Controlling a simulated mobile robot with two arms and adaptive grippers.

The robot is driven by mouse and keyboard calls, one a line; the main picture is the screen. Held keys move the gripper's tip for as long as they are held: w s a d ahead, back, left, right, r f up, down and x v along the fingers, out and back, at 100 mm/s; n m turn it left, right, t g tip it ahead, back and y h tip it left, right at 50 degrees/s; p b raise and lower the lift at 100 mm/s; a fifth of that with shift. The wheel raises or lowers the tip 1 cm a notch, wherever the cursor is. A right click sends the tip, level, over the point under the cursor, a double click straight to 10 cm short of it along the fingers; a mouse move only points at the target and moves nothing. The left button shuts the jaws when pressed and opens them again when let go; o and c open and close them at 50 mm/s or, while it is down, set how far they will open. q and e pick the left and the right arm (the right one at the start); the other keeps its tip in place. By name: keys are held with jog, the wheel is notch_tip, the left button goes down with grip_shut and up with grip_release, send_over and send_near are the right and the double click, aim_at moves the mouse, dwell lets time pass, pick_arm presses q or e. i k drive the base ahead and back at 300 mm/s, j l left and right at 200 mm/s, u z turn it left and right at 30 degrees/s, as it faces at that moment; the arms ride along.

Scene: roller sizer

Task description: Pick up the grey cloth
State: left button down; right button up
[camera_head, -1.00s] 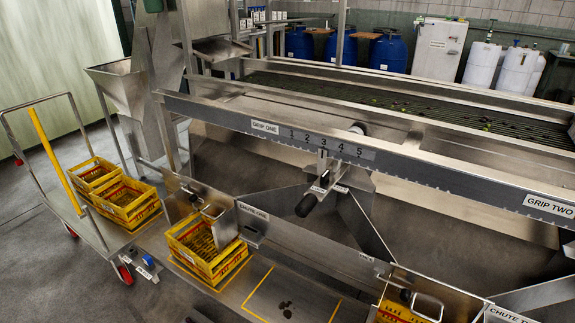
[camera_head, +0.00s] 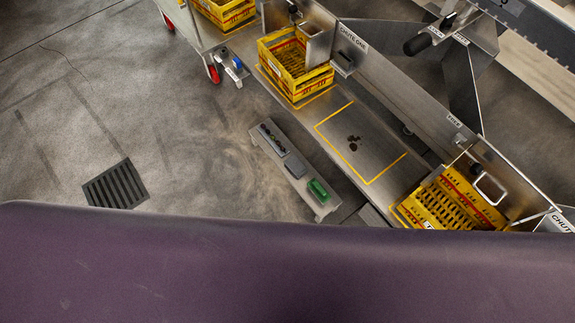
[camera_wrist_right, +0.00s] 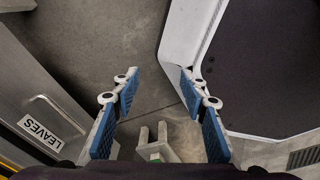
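In the head view a dark grey, flat, folded-looking piece (camera_head: 295,166) lies in the middle of a low grey bench (camera_head: 321,211) on the floor. It may be the grey cloth, but it is too small to be certain. My right gripper (camera_wrist_right: 158,80) shows only in the right wrist view. Its two blue-padded fingers are wide apart with nothing between them, above the concrete floor. A small grey stand, which may be the bench's end, shows low between the fingers. No cloth can be made out there. My left gripper is out of view.
A green item (camera_head: 318,190) and a dark holder with small pieces (camera_head: 272,137) share the bench. A floor grate (camera_head: 115,185) lies left. A purple-dark surface fills the head view's bottom.

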aim_at(297, 168)
jog(key=k+j, duration=0.2)
jog(key=k, duration=0.2)
jog(key=k+j, duration=0.2)
jog(key=k, duration=0.2)
